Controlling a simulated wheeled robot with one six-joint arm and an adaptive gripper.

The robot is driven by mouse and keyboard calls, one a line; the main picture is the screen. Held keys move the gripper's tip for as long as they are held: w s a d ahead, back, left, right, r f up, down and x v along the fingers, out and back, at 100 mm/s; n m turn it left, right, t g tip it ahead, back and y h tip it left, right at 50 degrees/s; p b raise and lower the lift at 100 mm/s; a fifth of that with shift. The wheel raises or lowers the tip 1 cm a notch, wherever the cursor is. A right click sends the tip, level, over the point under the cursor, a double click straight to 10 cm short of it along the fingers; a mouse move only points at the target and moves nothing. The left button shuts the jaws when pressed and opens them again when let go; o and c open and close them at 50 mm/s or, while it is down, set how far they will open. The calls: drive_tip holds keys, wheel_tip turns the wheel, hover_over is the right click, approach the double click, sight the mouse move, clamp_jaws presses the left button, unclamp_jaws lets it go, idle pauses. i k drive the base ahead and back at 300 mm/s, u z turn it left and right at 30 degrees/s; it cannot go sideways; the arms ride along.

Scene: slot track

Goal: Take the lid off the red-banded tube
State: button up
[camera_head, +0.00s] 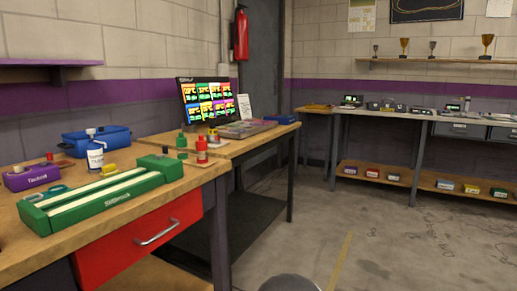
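No tube with a clear red band can be made out at this size. A white bottle (95,151) with a dark-lettered label stands on the near bench. A small red-topped item (50,157) is behind the purple box, too small to identify. My gripper is not in view.
A long green tray (40,219) lies on the near wooden bench, with a purple box (30,177) and blue bin (98,141) behind. The red drawer (138,241) is shut. A monitor (207,101) stands on the farther bench. Open floor (400,240) lies to the right.

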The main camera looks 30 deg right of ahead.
sight(201, 144)
drive_tip(key=z, duration=0.45)
drive_tip(key=i, duration=0.9)
drive_tip(key=z, duration=0.6)
